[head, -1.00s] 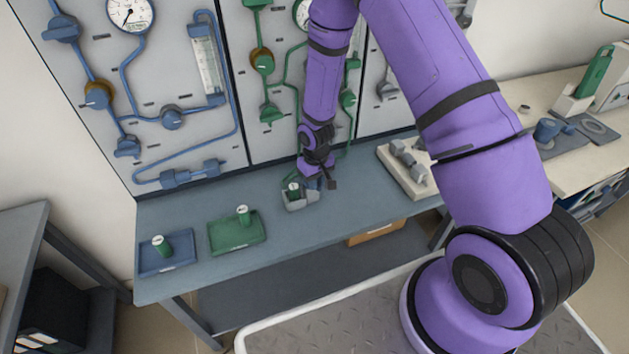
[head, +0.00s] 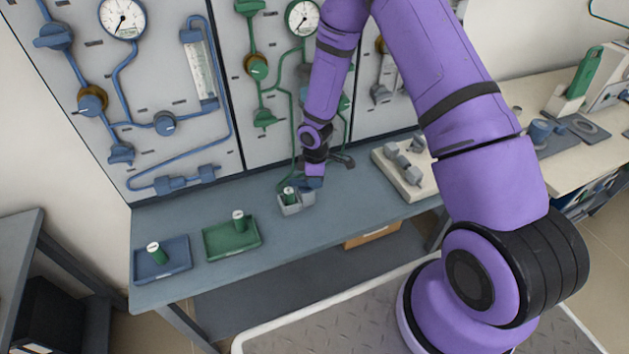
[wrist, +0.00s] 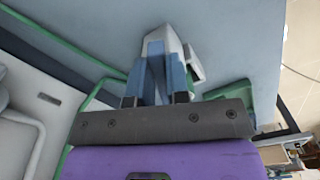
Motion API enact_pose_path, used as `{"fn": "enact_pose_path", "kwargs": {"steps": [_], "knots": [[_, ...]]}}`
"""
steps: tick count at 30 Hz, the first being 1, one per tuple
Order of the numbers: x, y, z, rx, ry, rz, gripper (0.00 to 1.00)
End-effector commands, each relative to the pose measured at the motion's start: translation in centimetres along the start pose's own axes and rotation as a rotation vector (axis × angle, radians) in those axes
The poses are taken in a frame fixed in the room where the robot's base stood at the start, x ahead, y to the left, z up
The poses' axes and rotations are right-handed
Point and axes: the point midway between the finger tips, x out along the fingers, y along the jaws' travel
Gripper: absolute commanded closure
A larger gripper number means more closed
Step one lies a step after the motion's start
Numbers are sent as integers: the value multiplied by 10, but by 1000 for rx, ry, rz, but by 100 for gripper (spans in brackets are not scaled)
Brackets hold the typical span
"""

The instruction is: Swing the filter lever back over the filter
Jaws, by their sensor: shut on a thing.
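The filter (head: 290,194) is a small dark green cylinder with a pale top. It stands in a grey holder (head: 289,209) on the bench below the middle panel. My gripper (head: 311,186) is low, just right of the filter. In the wrist view the blue fingers of my gripper (wrist: 158,72) are closed on a pale grey piece, which I take for the filter lever (wrist: 166,38). Most of the lever is hidden by the fingers, and its exact angle over the filter cannot be told.
Green cylinders stand on a blue tray (head: 177,265) and a green tray (head: 218,246) to the left. A pale block with grey fittings (head: 415,182) stands on the right. Piped panels (head: 185,75) rise close behind. The bench front between green tray and holder is clear.

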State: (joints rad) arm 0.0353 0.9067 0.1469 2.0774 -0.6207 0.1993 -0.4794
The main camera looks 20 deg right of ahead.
Motion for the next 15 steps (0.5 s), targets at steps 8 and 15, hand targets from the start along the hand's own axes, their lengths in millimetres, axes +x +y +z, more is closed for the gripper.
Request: {"fn": "enact_pose_path", "kwargs": {"steps": [8, 15], "knots": [[0, 6, 0, -226, 0, -1, 100], [0, 10, -1, -361, 0, 1, 100]]}}
